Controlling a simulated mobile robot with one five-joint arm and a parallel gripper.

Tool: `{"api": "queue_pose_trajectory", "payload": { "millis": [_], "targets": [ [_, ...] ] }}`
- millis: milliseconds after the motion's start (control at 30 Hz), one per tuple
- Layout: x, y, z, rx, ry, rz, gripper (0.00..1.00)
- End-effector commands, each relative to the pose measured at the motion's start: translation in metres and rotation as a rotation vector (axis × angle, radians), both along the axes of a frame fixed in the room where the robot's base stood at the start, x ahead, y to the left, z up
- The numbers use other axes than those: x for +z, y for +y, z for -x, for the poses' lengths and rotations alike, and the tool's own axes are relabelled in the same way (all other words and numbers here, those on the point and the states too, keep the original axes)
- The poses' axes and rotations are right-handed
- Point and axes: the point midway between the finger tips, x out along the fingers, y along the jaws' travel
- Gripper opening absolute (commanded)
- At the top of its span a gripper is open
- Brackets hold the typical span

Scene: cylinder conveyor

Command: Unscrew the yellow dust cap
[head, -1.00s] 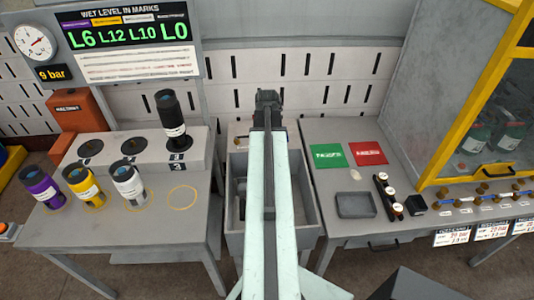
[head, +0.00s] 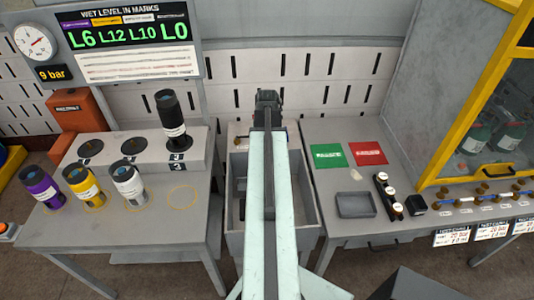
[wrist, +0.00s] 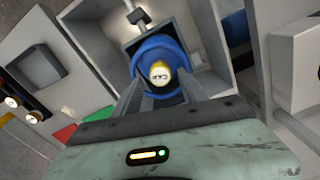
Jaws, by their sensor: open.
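The yellow dust cap (wrist: 160,66) shows in the wrist view, with a pale, marked round face turned to the camera. It sits in the middle of a round blue body (wrist: 174,47) inside a grey box-like basin. My gripper (wrist: 161,80) is open, its two grey fingers reaching towards the cap, one on each side in the picture. I cannot tell whether they touch it. In the head view my arm stretches over the basin (head: 304,212) to my gripper (head: 267,98) and hides the cap and blue body.
A left bench (head: 130,237) holds purple, yellow and white cylinders in front and a black one on a raised step. A right bench (head: 335,230) has green and red pads, a small grey tray (head: 356,205) and a black rack. A yellow-framed cabinet (head: 440,140) stands far right.

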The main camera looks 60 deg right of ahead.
Motion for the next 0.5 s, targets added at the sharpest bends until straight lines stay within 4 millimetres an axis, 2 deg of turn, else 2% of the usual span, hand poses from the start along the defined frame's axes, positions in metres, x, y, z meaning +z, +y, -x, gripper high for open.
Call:
{"api": "queue_pose_trajectory", "payload": {
  "millis": [267,500],
  "targets": [
    [0.0,0.0,0.0,-0.025,0.0,0.0,0.49],
    [0.0,0.0,0.0,-0.424,0.0,0.0,0.49]
  ]
}}
